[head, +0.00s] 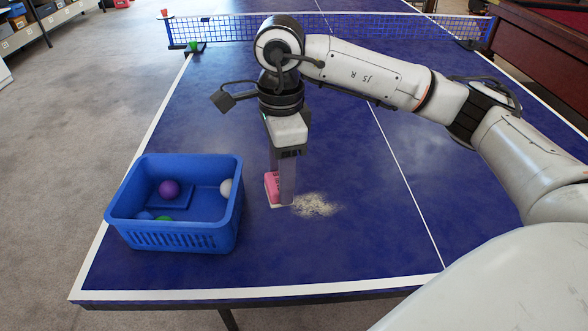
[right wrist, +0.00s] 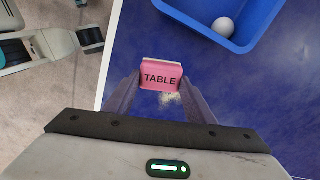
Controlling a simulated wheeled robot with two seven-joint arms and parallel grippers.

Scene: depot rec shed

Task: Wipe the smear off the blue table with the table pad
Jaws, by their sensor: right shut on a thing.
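My right gripper (head: 281,183) points down over the blue table (head: 330,110) and is shut on the table pad (head: 271,187). The pad is pink with a pale underside. In the right wrist view the pad (right wrist: 161,76) reads "TABLE" and sits between the fingertips. The smear (head: 315,205) is a pale, speckled patch just right of the pad. In the right wrist view part of the smear (right wrist: 170,98) shows beside the pad. I cannot tell whether the pad touches the table. What looks like my left gripper (right wrist: 88,40) shows in the right wrist view; its jaws are unclear.
A blue basket (head: 172,238) with several balls stands left of the pad. The table is clear right of the smear.

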